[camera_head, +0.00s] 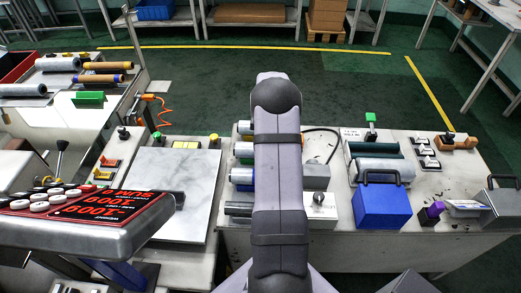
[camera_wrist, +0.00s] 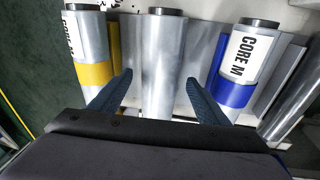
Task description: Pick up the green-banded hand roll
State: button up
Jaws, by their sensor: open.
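In the head view a silver roll with a green band (camera_head: 244,161) lies in the row of rolls just left of my arm, partly hidden by it. In the wrist view a plain silver roll (camera_wrist: 163,45) lies between a yellow-banded roll (camera_wrist: 90,50) and a blue-banded roll (camera_wrist: 243,55). By its place in the row it matches the green-banded one; no green shows there, and its lower part is hidden by my gripper. My gripper (camera_wrist: 159,76) is open, one finger on each side of this middle roll, with nothing clearly held. My arm hides the gripper in the head view.
The neighbouring rolls lie close outside my fingers. A blue box with a handle (camera_head: 381,207) stands right of my arm. A pale marble slab (camera_head: 170,185) lies to the left, by a weighing scale with a red display (camera_head: 85,205).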

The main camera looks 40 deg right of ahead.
jog(key=shift+w+f, duration=0.1)
jog(key=shift+f, duration=0.5)
jog(key=shift+c, duration=0.7)
jog(key=c, duration=1.3)
jog(key=shift+r, duration=0.1)
notch_tip(320, 180, up, 10)
jog(key=shift+b, duration=0.4)
